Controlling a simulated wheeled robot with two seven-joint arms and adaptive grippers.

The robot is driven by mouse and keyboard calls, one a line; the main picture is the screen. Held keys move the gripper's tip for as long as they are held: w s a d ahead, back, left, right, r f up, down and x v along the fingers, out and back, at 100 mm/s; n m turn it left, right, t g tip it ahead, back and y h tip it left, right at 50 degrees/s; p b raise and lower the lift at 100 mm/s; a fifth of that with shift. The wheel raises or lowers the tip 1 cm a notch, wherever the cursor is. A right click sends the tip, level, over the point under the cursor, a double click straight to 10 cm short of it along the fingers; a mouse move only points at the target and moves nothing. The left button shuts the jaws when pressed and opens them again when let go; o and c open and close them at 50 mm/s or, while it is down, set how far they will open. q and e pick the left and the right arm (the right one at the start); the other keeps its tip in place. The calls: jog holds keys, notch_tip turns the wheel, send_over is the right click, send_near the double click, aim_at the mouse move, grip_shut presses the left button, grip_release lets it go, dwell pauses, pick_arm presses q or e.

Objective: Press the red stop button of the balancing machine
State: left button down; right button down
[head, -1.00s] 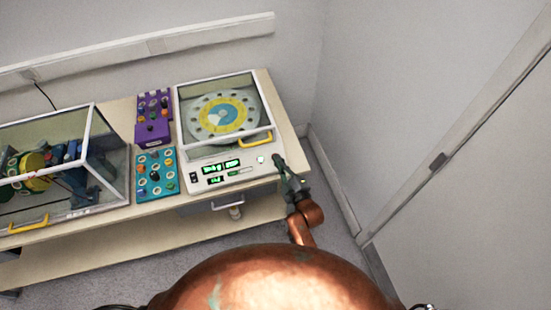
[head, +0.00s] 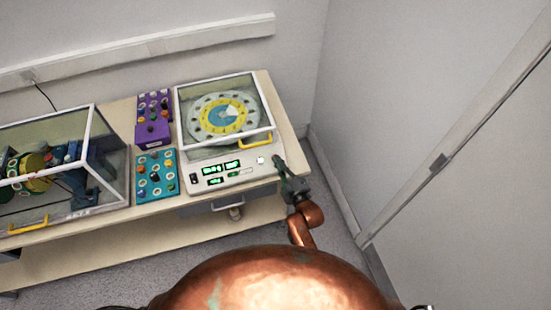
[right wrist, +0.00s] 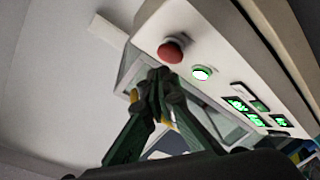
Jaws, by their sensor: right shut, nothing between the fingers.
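The balancing machine (head: 207,158) stands at the right end of the bench, with a round disc under its clear lid. Its front panel shows lit green displays (head: 220,169) and a lit green button (head: 261,161). The red stop button (right wrist: 173,49) shows in the right wrist view, to the left of the green button (right wrist: 202,73); in the head view my gripper hides it. My right gripper (head: 277,159) is shut and empty at the right end of the panel. In the right wrist view its fingertips (right wrist: 158,76) appear just below the red button, apparently apart from it. My left gripper is not in view.
A teal control box (head: 156,192) and a purple one (head: 153,133) stand left of the machine. Further left is a clear case with a yellow handle (head: 29,224). The bench's right end (head: 284,118) is bare, with a wall beyond it.

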jog(key=shift+w+f, duration=0.1)
jog(key=shift+f, duration=0.05)
jog(key=shift+w+a+f, duration=0.1)
jog(key=shift+w+f, duration=0.1)
dwell(0.3)
jog(key=shift+w+f+b, duration=0.2)
jog(key=shift+f+b, duration=0.1)
jog(key=shift+b, duration=0.1)
dwell(0.6)
jog(key=shift+r, duration=0.1)
jog(key=shift+s+r+p, duration=0.5)
jog(key=shift+r+p, duration=0.05)
jog(key=shift+p, duration=0.35)
jog(key=s+r+p, duration=0.1)
jog(key=r+p, duration=0.1)
jog(key=s+d+r+p, duration=0.1)
jog(key=s+p, duration=0.1)
jog(key=p, duration=0.1)
jog(key=shift+s+d+r, duration=0.1)
jog(key=shift+d+r, duration=0.05)
jog(key=shift+r, duration=0.2)
